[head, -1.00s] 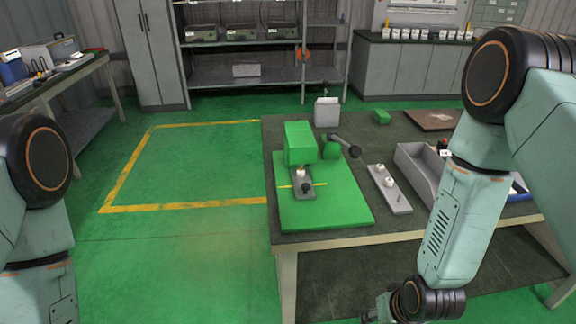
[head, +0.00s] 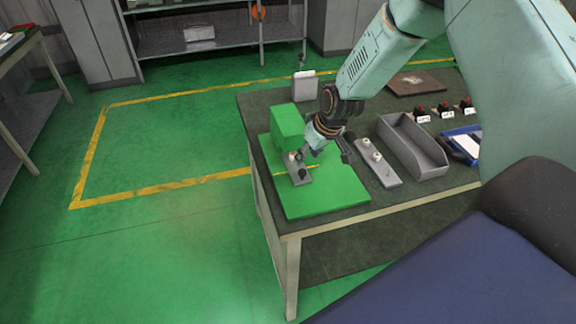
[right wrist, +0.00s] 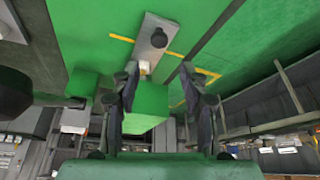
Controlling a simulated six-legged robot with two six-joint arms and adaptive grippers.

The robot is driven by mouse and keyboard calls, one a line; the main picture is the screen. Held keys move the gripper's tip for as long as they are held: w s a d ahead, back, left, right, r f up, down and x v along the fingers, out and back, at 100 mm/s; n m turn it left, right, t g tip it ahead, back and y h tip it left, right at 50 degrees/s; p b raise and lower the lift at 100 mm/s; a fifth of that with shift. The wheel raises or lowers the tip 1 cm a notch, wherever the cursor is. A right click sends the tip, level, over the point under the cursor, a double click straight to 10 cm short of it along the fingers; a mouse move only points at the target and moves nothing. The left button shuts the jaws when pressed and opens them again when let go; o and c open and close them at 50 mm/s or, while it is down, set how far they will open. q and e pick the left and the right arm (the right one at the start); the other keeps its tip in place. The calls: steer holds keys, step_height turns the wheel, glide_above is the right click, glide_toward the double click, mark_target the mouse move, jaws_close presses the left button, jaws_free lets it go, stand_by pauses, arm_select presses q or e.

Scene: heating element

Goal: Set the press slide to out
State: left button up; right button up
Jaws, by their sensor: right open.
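The green press (head: 288,124) stands on a green base plate (head: 335,187) on the table's near left part. Its grey slide (head: 301,181) sticks out at the front, with a black knob (head: 303,172) on it. In the right wrist view the slide (right wrist: 151,45) and knob (right wrist: 159,38) lie just beyond my fingertips, with a small white piece (right wrist: 144,67) by the press. My right gripper (head: 309,153) is over the slide, beside the press, its jaws open and empty (right wrist: 161,75). Whether a finger touches the slide is unclear. My left gripper is not seen.
Right of the press lie a grey strip (head: 384,172) with white pieces, a grey open bin (head: 413,146) and a blue tray (head: 462,143). A light grey box (head: 305,86) stands behind the press. Free floor lies left of the table.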

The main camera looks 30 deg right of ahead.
mark_target(303, 171)
steer(key=f+b, duration=0.4)
steer(key=shift+w+d+f, duration=0.2)
steer(key=shift+w+f, duration=0.05)
steer(key=shift+f, duration=0.1)
steer(key=shift+b+x, duration=0.75)
steer(key=shift+b, duration=0.1)
steer(key=shift+a+f+b, duration=0.2)
steer(key=shift+f+b, duration=0.15)
steer(key=shift+w+f, duration=0.3)
steer(key=shift+w, duration=0.05)
